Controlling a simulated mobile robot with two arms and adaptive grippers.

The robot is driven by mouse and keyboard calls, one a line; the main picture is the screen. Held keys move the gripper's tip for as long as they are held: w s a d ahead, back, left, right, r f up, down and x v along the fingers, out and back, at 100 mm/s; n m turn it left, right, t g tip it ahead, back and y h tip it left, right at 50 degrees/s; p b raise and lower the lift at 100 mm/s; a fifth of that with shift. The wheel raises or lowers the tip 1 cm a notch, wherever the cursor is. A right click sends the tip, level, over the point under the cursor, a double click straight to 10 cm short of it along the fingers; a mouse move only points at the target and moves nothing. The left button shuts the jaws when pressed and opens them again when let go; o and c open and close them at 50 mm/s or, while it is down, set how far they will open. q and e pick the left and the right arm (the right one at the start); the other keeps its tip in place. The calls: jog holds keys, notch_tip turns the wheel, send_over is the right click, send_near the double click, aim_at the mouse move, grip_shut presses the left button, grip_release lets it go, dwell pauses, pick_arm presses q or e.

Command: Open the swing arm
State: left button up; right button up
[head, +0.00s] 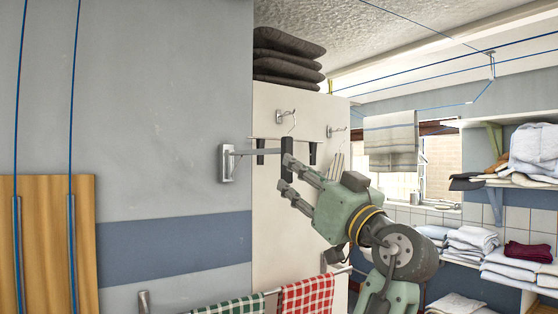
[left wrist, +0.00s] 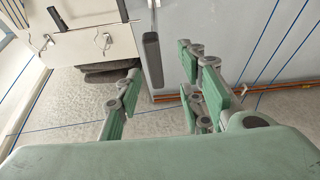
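The handle also shows in the left wrist view (left wrist: 152,60), hanging between the lines of my left gripper's fingers. My left gripper (head: 288,176) is open at the handle's lower part. In the left wrist view (left wrist: 160,78) its fingers stand apart on both sides of the handle, with visible gaps. I cannot tell how deep the handle sits between them. My right gripper is not in view.
A white panel (head: 270,215) with metal hooks (head: 285,113) stands behind the handle. Below, a rail holds a red checked towel (head: 310,291) and a green checked towel (head: 235,304). Dark folded cushions (head: 287,55) lie above. Shelves with folded linen (head: 472,238) stand at right.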

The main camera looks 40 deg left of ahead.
pick_arm(q)
jog(key=p+x, duration=0.1)
jog(key=x, duration=0.1)
jog(key=p+x, duration=0.1)
jog(key=x, duration=0.1)
jog(key=p+x, duration=0.2)
jog(key=x, duration=0.1)
jog(key=shift+w+d, duration=0.2)
jog(key=shift+w, duration=0.15)
jog(key=shift+a+r, duration=0.1)
jog(key=shift+a, duration=0.1)
jog(key=shift+w+d, duration=0.15)
jog(key=shift+w, duration=0.05)
jog(key=shift+c, duration=0.6)
jog(key=shift+s, duration=0.1)
jog(key=c, duration=0.8)
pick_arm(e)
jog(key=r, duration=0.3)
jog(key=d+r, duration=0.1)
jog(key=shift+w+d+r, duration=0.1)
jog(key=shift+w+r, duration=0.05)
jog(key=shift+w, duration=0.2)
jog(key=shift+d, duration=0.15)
